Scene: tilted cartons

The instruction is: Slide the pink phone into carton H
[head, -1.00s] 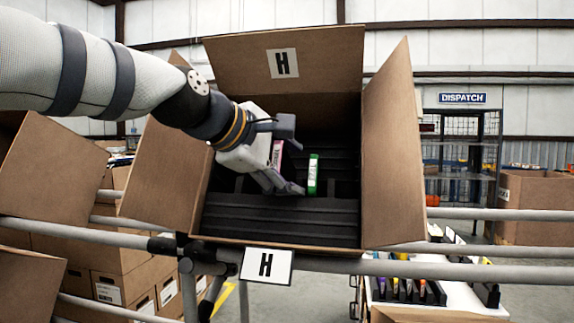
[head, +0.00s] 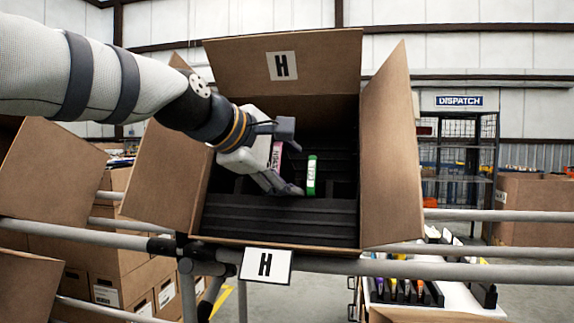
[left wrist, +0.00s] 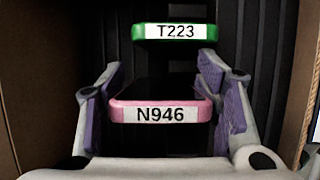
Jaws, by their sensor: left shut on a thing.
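The pink phone (head: 277,155) is in carton H (head: 390,160), held by my left gripper (head: 287,163), which reaches in from the left. In the left wrist view the pink phone (left wrist: 160,111) shows its end, labelled N946, between the two purple-padded fingers of the left gripper (left wrist: 162,85), shut on it. Black ribbed slots lie around and below it; its lower part is hidden, so I cannot tell how deep it sits. A green phone (head: 311,176), labelled T223 in the left wrist view (left wrist: 175,31), stands beside it, apart. My right gripper is out of view.
Carton H is tilted towards me with its flaps spread, behind grey rails (head: 450,268). An H plate (head: 266,265) hangs on the front rail. The front slots of the black insert (head: 280,222) are empty. A rack of several coloured items (head: 405,290) stands at lower right.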

